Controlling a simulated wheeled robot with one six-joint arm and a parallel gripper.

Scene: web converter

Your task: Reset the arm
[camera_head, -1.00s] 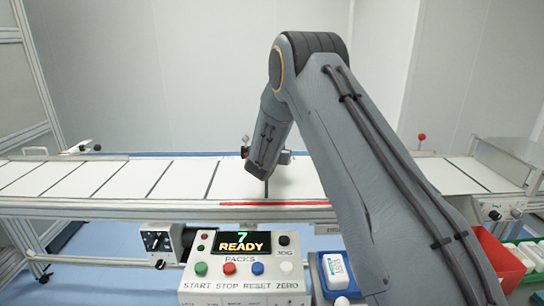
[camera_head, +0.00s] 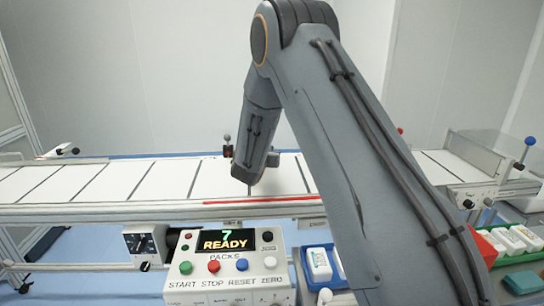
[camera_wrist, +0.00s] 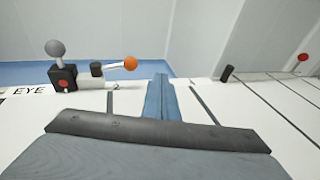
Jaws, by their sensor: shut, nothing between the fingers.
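My gripper (camera_wrist: 161,80) shows in the wrist view as narrow blue-grey fingers, shut with nothing between them, reaching out past its dark front bar over the white belt. In the head view my arm's end hangs over the conveyor belt (camera_head: 91,182), and the fingers cannot be made out there.
A sensor post with a grey ball (camera_wrist: 56,48) and an orange knob (camera_wrist: 130,63) stands by the belt. A blue tray (camera_head: 309,276) holds a white pack (camera_head: 320,265). The left belt is clear.

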